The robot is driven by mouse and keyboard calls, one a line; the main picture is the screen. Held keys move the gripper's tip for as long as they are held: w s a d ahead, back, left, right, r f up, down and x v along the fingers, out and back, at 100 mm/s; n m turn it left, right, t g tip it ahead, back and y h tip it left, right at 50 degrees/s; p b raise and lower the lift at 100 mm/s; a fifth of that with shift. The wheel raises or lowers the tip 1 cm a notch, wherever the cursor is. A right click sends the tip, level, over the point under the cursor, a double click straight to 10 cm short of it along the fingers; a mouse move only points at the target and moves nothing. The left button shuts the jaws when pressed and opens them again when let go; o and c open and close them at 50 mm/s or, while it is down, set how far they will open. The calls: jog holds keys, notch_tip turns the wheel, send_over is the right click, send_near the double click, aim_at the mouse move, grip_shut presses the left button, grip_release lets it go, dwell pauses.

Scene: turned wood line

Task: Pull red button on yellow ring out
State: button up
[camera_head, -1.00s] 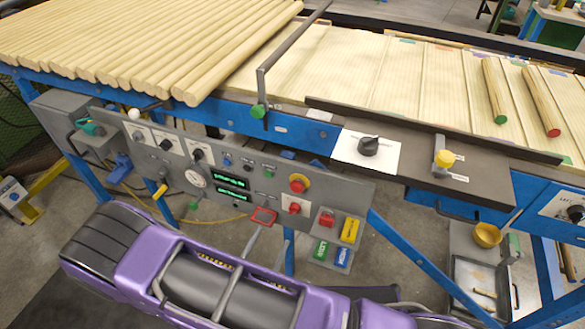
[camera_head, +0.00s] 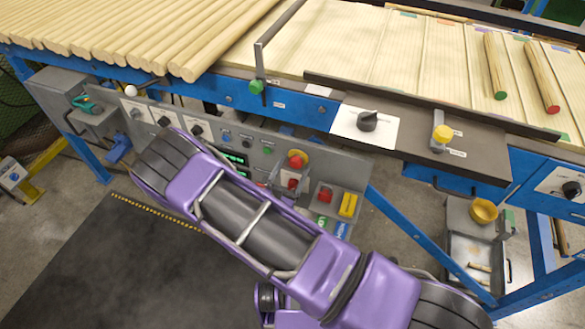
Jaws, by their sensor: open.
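The red button on the yellow ring (camera_head: 296,159) is a round red knob in front of a yellow disc, at the upper right part of the grey control panel (camera_head: 335,166). The button shows clearly and nothing holds it. My gripper (camera_head: 289,180) shows only in part, as narrow grey pieces just below the button, past the upper edge of my purple arm. It is open and apart from the button as far as I can see. My arm hides the rest of the gripper and much of the lower panel.
A second red knob (camera_head: 291,184) sits right below the button. A red switch (camera_head: 325,193) and a yellow label block (camera_head: 348,205) stand to the right. A black selector knob (camera_head: 368,120) and a yellow button (camera_head: 442,134) lie above on the conveyor edge.

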grip_shut()
dwell(0.5)
